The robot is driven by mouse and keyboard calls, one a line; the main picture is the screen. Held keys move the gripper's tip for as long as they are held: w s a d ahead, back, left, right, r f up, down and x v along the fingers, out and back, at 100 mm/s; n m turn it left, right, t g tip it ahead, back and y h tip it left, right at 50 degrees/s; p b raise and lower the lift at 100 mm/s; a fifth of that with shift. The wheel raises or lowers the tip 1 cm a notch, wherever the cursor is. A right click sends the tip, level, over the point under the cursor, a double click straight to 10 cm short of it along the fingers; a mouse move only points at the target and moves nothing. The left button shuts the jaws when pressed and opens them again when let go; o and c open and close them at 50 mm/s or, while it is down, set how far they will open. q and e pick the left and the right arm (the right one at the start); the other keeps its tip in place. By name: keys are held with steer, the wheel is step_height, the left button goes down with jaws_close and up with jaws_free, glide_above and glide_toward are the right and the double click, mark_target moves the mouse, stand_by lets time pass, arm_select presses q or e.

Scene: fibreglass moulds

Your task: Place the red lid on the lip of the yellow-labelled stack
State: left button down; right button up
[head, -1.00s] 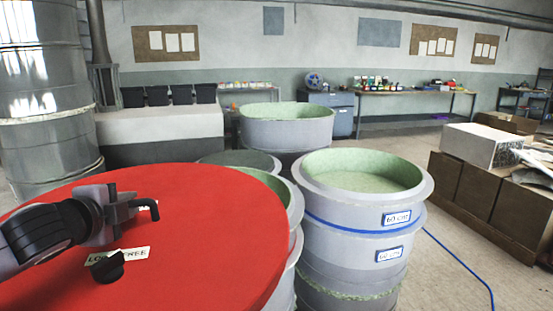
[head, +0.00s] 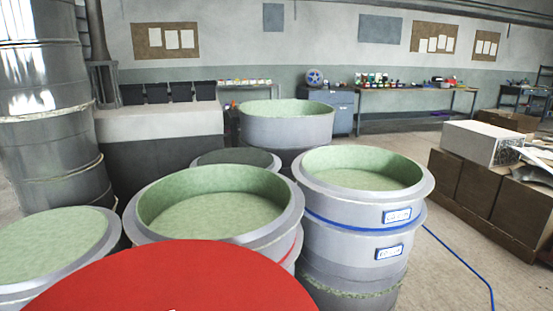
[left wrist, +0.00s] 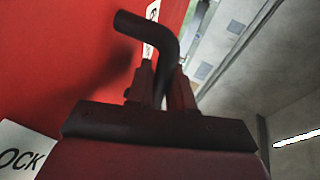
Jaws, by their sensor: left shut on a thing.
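The red lid (head: 175,285) fills the bottom middle of the head view, in front of the moulds; its near part is cut off. In the left wrist view the lid (left wrist: 70,60) is on the left, with a bent black handle (left wrist: 150,22). My left gripper (left wrist: 161,80) is shut on this handle. No yellow label shows in either view. An open mould stack with a red band (head: 215,212) stands just beyond the lid. My right gripper is out of view.
A stack with a blue band and blue-framed labels (head: 352,222) stands right of the red-banded one. Another open mould (head: 55,240) is at left, and more moulds (head: 285,125) stand behind. Tall metal cylinders (head: 45,110) rise at far left.

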arm_select(q)
steer(key=shift+d+r, duration=0.25)
steer(key=shift+d, duration=0.6)
steer(key=shift+a+f, duration=0.15)
steer(key=shift+a, duration=0.65)
steer(key=shift+a, duration=0.1)
